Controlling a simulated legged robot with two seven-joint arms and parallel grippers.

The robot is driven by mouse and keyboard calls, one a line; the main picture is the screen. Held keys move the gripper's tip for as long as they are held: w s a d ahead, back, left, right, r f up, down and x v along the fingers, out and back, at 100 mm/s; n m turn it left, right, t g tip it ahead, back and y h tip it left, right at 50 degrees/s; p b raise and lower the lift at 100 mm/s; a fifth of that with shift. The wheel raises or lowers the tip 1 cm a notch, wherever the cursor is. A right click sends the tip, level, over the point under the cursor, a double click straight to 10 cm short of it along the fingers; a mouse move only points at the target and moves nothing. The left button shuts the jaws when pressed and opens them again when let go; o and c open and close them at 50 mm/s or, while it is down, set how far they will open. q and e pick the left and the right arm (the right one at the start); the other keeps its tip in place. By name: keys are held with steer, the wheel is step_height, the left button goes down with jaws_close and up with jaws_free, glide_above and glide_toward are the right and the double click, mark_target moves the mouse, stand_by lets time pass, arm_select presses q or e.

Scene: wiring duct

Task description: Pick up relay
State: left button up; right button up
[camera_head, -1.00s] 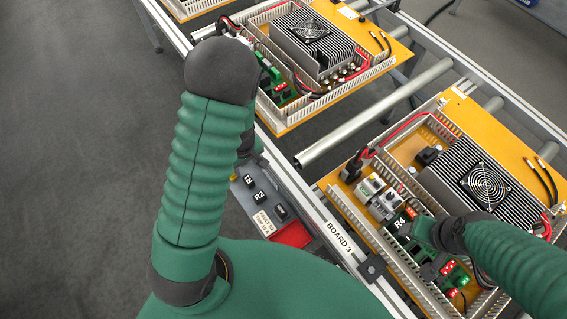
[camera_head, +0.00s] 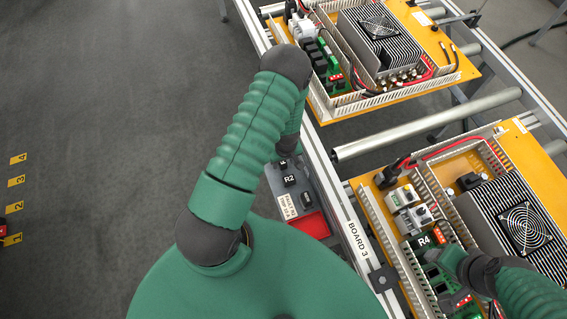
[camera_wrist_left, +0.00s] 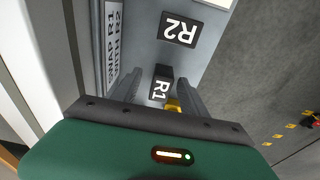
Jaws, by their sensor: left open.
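In the left wrist view, the dark relay labelled R1 (camera_wrist_left: 160,88) stands between the two grey fingers of my left gripper (camera_wrist_left: 157,80), which is open. A visible gap at the fingers' sides cannot be judged. Relay R2 (camera_wrist_left: 180,30) sits just beyond it on the grey tray. In the head view my left gripper (camera_head: 288,146) is mostly hidden by its own arm, over the far end of the tray (camera_head: 272,182); R2 (camera_head: 289,180) shows beside it. My right gripper (camera_head: 447,260) is at the relay labelled R4 (camera_head: 424,240) on Board 3; its fingers are unclear.
The tray has a red section (camera_head: 310,225) at its near end. The rail marked BOARD 3 (camera_head: 357,240) runs beside it. Orange boards with fans and ducts (camera_head: 345,112) lie on rollers (camera_head: 425,124). Open floor with yellow number markers (camera_head: 15,181) lies left.

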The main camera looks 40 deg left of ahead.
arm_select(q)
steer(key=shift+w+a+f, duration=0.15)
steer(key=shift+a+f, duration=0.4)
steer(key=c, duration=0.5)
steer(key=shift+d+r, duration=0.2)
steer(key=shift+d, duration=0.15)
jaws_close()
steer(key=shift+a, duration=0.15)
